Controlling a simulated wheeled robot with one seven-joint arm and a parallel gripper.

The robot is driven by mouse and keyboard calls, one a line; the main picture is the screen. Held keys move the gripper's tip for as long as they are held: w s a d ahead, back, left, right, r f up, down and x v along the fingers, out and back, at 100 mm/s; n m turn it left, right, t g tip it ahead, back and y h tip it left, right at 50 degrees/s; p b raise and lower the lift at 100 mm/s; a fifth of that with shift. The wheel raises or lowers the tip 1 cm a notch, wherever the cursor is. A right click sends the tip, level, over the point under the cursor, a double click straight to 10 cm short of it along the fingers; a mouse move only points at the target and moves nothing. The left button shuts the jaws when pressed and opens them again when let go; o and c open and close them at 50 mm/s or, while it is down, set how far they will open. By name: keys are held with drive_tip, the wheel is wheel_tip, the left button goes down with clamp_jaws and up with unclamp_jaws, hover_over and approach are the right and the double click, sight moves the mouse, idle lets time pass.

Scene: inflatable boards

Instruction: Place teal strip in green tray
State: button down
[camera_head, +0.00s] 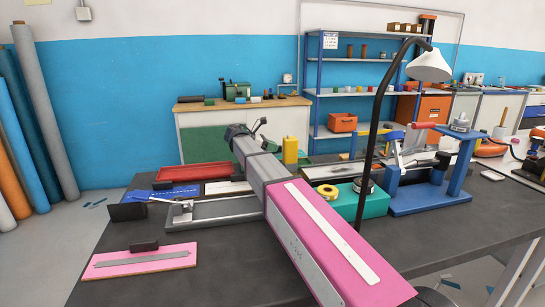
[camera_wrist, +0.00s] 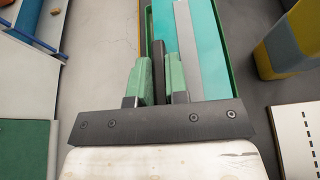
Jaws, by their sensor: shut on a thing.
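In the wrist view my gripper (camera_wrist: 158,88) has its two green fingers closed on a dark upright bar, which looks like the handle of the teal strip (camera_wrist: 206,50). The teal strip has a grey band (camera_wrist: 187,40) along it. Green edges of the green tray (camera_wrist: 228,70) run along both sides of the strip. The strip lies between these edges as seen from above; I cannot tell whether it rests on the tray floor or hangs above it. In the head view my arm hides the tray and strip.
A pink board (camera_head: 140,262) with a grey band and dark handle lies at the table's left front. A red tray (camera_head: 193,175) and blue strip (camera_head: 175,193) lie behind it. A yellow container (camera_head: 290,150) and teal box (camera_head: 366,205) stand right of my arm, near a lamp (camera_head: 430,65).

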drive_tip(key=shift+f, duration=1.85)
drive_tip(key=shift+f, duration=0.1)
drive_tip(key=c, duration=1.4)
unclamp_jaws()
drive_tip(key=shift+a+r, duration=0.2)
drive_tip(key=shift+a, duration=0.1)
drive_tip(key=v, duration=1.1)
drive_tip(key=shift+s+a+r, duration=0.15)
drive_tip(key=shift+r, duration=0.05)
